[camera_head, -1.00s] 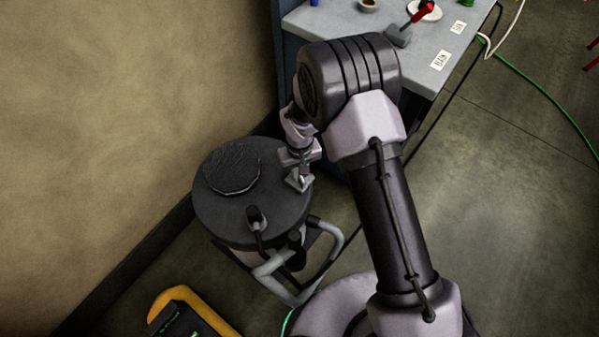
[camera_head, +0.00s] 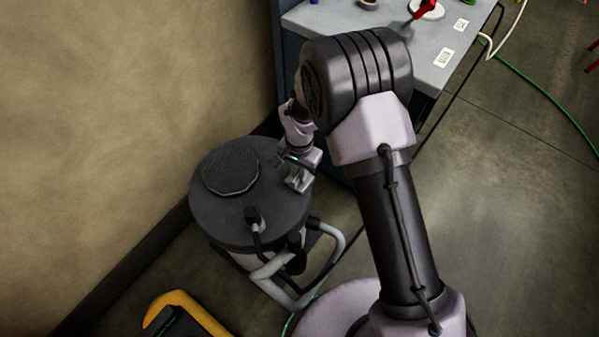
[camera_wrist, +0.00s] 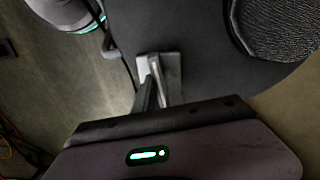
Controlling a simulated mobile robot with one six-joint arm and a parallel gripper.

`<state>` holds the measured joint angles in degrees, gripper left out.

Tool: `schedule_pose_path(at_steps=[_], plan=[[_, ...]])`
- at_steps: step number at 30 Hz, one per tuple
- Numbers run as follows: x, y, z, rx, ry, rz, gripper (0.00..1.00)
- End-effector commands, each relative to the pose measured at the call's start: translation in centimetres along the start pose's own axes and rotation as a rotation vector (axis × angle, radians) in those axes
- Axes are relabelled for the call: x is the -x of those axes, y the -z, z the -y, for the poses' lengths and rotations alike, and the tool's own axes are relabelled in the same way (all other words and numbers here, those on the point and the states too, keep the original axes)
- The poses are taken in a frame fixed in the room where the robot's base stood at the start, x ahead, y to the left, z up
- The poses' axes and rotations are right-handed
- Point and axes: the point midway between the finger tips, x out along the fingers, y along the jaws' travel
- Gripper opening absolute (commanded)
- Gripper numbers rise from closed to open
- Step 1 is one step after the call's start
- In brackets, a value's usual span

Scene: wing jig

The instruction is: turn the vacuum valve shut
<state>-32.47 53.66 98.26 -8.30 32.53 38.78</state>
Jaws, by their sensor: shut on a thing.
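The vacuum valve is at the right edge of the dark round lid (camera_head: 215,215) of a drum-shaped vacuum unit in the head view. My gripper (camera_head: 299,181) is down at the lid there, shut on the valve's handle, which the fingers mostly hide. In the wrist view my gripper (camera_wrist: 162,84) reaches to a pale metal piece beside the dark lid (camera_wrist: 205,65). The handle's exact angle is hard to tell.
A grey workbench (camera_head: 340,22) with small items and labels stands behind my arm. A tan wall (camera_head: 120,90) is left of the drum. The floor at right is mostly clear.

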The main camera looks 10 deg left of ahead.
Motion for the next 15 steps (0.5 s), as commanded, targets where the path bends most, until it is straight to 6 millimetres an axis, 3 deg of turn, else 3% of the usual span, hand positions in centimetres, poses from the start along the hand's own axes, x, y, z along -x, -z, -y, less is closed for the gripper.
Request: schedule_pose_path(at_steps=[15], plan=[[-0.03, -0.05, -0.04, -0.151, -0.001, 0.001, 0.0]])
